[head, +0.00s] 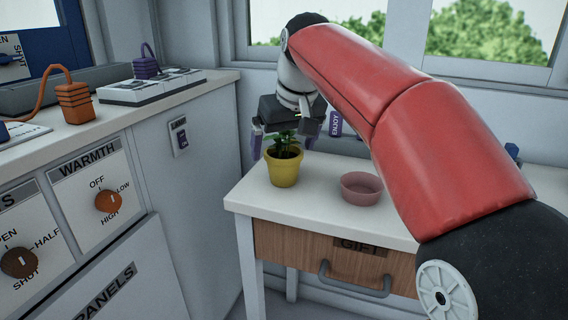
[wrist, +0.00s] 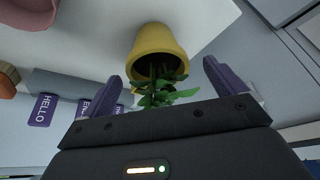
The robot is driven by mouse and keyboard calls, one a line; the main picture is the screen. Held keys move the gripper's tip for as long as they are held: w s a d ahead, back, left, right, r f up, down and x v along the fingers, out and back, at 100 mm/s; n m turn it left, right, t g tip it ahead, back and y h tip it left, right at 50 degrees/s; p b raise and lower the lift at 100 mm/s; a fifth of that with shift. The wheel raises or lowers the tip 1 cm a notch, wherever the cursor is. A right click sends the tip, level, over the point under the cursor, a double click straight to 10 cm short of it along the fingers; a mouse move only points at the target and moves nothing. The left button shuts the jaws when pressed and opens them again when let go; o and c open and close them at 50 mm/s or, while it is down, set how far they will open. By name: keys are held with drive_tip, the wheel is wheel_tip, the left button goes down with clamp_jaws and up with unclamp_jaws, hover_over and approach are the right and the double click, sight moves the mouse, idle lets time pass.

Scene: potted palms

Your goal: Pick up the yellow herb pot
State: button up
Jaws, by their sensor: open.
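The yellow herb pot (head: 284,173) stands upright on a small white table (head: 318,207), near its left end, with a green leafy plant in it. In the wrist view the yellow herb pot (wrist: 158,41) appears upside down, with its leaves towards my gripper. My gripper (head: 283,143) is at the plant, just behind or above the pot in the head view. In the wrist view my gripper (wrist: 168,78) has its two purple fingers wide apart, one to each side of the plant. Nothing is held between them. Whether the fingers touch the leaves I cannot tell.
A pink bowl (head: 360,189) stands right of the pot on the table. A purple tag (head: 335,124) reading ENJOY is behind. The table has a drawer (head: 335,259) marked GIFT. A grey cabinet (head: 185,170) with knobs stands left, across a narrow gap.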

sight(284, 151)
drive_tip(key=x, duration=0.5)
drive_tip(key=shift+w+d+f+b, duration=0.15)
drive_tip(key=shift+f+b, duration=0.1)
drive_tip(key=shift+b, duration=0.15)
drive_tip(key=shift+c, duration=0.2)
drive_tip(key=c, duration=1)
